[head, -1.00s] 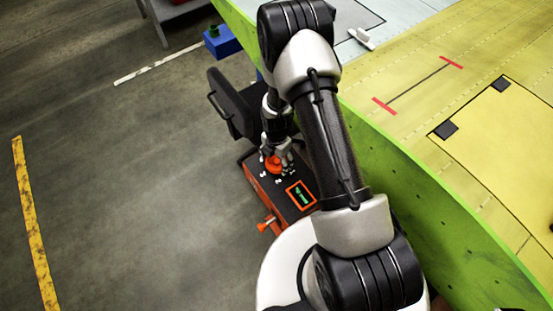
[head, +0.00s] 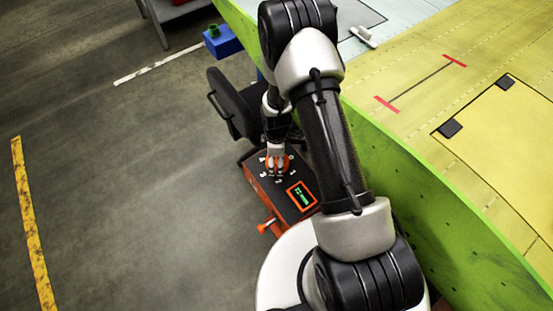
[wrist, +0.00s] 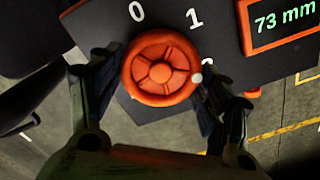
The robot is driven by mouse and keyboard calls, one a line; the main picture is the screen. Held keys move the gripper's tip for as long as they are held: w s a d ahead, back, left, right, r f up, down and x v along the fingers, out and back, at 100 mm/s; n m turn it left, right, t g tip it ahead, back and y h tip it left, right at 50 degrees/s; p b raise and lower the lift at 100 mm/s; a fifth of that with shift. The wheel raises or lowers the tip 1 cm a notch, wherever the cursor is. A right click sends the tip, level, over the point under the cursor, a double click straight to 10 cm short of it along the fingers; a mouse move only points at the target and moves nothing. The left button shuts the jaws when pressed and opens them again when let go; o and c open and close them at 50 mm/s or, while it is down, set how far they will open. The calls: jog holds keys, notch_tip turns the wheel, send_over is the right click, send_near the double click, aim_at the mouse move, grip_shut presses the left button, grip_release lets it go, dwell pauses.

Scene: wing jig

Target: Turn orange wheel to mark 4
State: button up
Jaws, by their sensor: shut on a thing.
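The orange wheel (wrist: 160,68) is a round, spoked handwheel on a dark panel (wrist: 65,15), and it fills the middle of the wrist view. A white dot sits on its right rim. White marks 0 and 1 show above it, and a partly hidden mark shows at its right. My gripper (wrist: 158,72) is shut on the wheel, one finger at each side. In the head view my gripper (head: 276,160) is over the orange and black box (head: 262,186) and partly covers the wheel.
A display (wrist: 285,20) reads 73 mm beside the wheel. A dark chair-like object (head: 232,105) stands behind the box. The green wing jig edge (head: 400,185) runs close along the right. Floor at the left is clear.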

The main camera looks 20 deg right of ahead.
jog(key=m, duration=0.7)
jog(key=shift+b, duration=0.35)
jog(key=m, duration=0.6)
jog(key=shift+w+d+m, duration=0.1)
jog(key=shift+d+m, duration=0.05)
jog(key=shift+m, duration=0.25)
jog(key=m, duration=0.5)
jog(key=shift+b, duration=0.35)
jog(key=m, duration=0.5)
jog(key=shift+d+m, duration=0.1)
jog(key=shift+m, duration=0.2)
jog(key=o, duration=1.1)
jog(key=shift+c, duration=0.2)
